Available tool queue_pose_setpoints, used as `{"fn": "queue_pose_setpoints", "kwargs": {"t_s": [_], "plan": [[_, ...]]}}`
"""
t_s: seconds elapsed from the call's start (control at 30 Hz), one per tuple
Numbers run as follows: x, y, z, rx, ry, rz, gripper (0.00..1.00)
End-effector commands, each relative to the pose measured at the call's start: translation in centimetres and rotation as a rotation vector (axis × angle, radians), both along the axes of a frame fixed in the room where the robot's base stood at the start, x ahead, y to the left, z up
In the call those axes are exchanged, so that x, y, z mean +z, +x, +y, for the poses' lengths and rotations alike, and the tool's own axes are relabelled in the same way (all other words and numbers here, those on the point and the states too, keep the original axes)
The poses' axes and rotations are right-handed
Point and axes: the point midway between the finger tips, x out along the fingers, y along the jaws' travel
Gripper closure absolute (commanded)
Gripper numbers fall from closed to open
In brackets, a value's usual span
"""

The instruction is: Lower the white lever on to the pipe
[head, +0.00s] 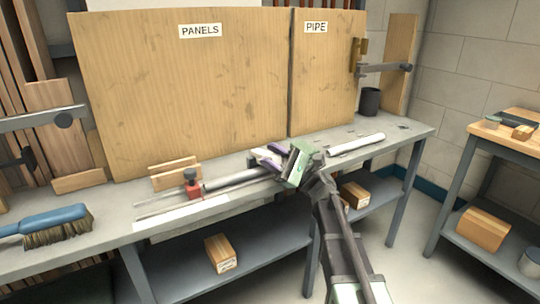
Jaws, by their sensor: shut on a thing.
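A pale grey pipe lies along the bench top. Its left part (236,180) and right part (357,144) show on either side of my gripper, which hides the middle, so I cannot tell whether it is one piece. My gripper (266,155) has purple fingers and is over the middle of the pipe line. It is shut on a small white piece (262,153) that seems to be the white lever, mostly hidden by the fingers. I cannot tell whether that piece touches the pipe.
A red clamp (192,187) with a dark knob stands by the pipe's left end, near small wooden strips (174,176). A blue brush (45,222) lies at the left. Upright wooden panels (180,100) stand behind the bench. A dark cup (370,101) stands at the back right.

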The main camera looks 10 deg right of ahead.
Motion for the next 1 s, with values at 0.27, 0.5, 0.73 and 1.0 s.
{"fn": "queue_pose_setpoints", "kwargs": {"t_s": [0.27,0.5,0.73,1.0], "plan": [[-0.44,-0.42,-0.06,0.003,-0.001,0.000,1.00],[-0.41,-0.46,-0.06,0.003,-0.001,-0.001,1.00],[-0.40,-0.40,-0.06,0.003,-0.001,-0.001,0.42],[-0.58,-0.31,-0.19,0.002,0.000,0.000,0.42]]}}
